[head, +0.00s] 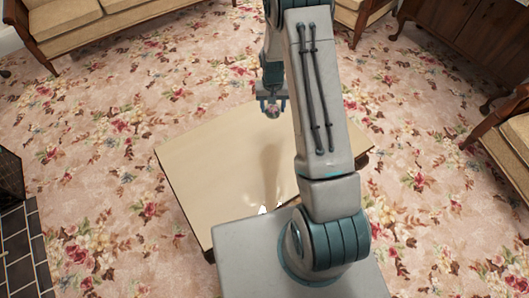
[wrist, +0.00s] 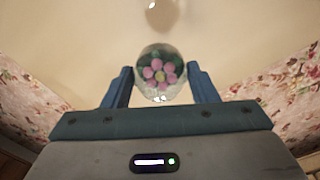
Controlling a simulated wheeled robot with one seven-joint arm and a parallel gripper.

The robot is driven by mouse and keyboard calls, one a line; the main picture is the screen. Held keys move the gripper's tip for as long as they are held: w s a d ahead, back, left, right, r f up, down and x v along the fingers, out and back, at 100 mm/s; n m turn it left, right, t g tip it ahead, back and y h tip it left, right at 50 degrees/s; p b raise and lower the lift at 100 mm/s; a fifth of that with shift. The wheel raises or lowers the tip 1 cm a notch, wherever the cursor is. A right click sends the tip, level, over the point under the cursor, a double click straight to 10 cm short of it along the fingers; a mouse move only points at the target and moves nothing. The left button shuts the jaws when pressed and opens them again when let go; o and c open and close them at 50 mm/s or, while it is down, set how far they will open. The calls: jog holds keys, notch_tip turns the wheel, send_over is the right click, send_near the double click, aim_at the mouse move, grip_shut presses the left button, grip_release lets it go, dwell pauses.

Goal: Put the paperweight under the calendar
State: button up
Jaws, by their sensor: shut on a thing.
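The paperweight (wrist: 161,74) is a clear glass ball with pink flowers and green inside. In the wrist view it sits between the two blue fingers of my gripper (wrist: 158,88), which is shut on it. In the head view my gripper (head: 272,105) hangs over the far part of the table, and the paperweight (head: 272,112) shows small between its fingers. It appears held above the tabletop. I cannot make out the calendar for sure. Small white bits (head: 263,209) show on the table beside my arm, too small and partly hidden to identify.
The low cream table (head: 195,165) is mostly bare on its left side. My arm hides much of its right side. A sofa (head: 75,25) stands at the back left and a chair (head: 512,140) at the right. Flowered carpet (head: 120,110) surrounds the table.

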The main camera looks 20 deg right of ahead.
jog(key=w+f+b, duration=0.1)
jog(key=b, duration=0.1)
jog(key=w+d+b, duration=0.1)
jog(key=b, duration=0.1)
jog(key=shift+w+d+f+m, duration=0.1)
jog(key=shift+w+f+m, duration=0.25)
jog(key=shift+m, duration=0.45)
jog(key=s+a+f+b, duration=0.1)
jog(key=s+a+f, duration=0.1)
jog(key=s+a+f+b, duration=0.1)
jog(key=s+f+b, duration=0.1)
jog(key=s, duration=0.1)
jog(key=s+a+f+b, duration=0.2)
jog(key=s, duration=0.1)
jog(key=shift+a+f, duration=0.25)
jog(key=shift+a, duration=0.05)
jog(key=shift+f+b, duration=0.7)
jog(key=shift+f, duration=1.3)
jog(key=shift+f, duration=0.15)
jog(key=o, duration=1.2)
